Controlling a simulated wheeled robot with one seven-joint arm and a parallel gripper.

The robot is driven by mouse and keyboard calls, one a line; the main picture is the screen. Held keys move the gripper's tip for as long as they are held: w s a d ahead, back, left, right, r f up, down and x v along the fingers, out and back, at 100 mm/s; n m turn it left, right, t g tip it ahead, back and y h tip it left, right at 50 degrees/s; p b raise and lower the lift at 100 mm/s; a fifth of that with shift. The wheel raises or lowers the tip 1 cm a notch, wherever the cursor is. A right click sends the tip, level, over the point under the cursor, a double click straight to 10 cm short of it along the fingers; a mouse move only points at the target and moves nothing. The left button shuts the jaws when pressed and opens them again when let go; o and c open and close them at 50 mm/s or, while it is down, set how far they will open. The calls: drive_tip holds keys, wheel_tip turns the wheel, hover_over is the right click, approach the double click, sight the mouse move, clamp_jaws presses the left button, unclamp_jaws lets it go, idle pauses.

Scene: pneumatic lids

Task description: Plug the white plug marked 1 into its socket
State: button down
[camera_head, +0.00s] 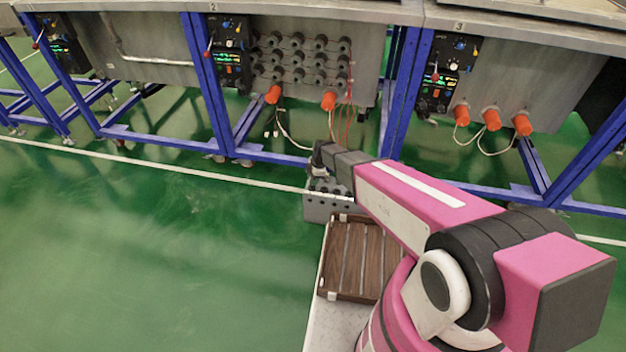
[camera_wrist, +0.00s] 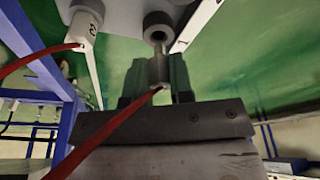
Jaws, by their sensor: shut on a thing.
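In the wrist view my gripper (camera_wrist: 158,78) is shut on a small pale plug (camera_wrist: 158,68) with a red cable running off to the lower left. Its mark cannot be read. A round dark socket (camera_wrist: 157,26) lies just beyond the plug's end; whether they touch cannot be told. Another white plug (camera_wrist: 84,26) with a red cable and what looks like a 2 on it is at the upper left. In the head view my gripper (camera_head: 318,160) is over the grey box (camera_head: 318,207) with dark holes; my arm hides part of it.
A brown slatted wooden crate (camera_head: 342,262) stands in front of the grey box. Behind are blue frames (camera_head: 205,85) with panels, orange fittings (camera_head: 273,94) and hanging cables. White plugs hang near the middle panel (camera_head: 272,132). The green floor (camera_head: 150,240) at left is clear.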

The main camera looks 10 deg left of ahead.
drive_tip(key=shift+d+x, duration=0.15)
drive_tip(key=shift+x, duration=0.55)
drive_tip(key=shift+d+x, duration=0.15)
drive_tip(key=shift+x, duration=0.5)
drive_tip(key=c, duration=0.9)
unclamp_jaws()
drive_tip(key=shift+w+f, duration=0.15)
drive_tip(key=shift+v, duration=3.55)
drive_tip(key=v, duration=1)
drive_tip(key=shift+d+r, duration=0.15)
drive_tip(key=shift+r, duration=0.2)
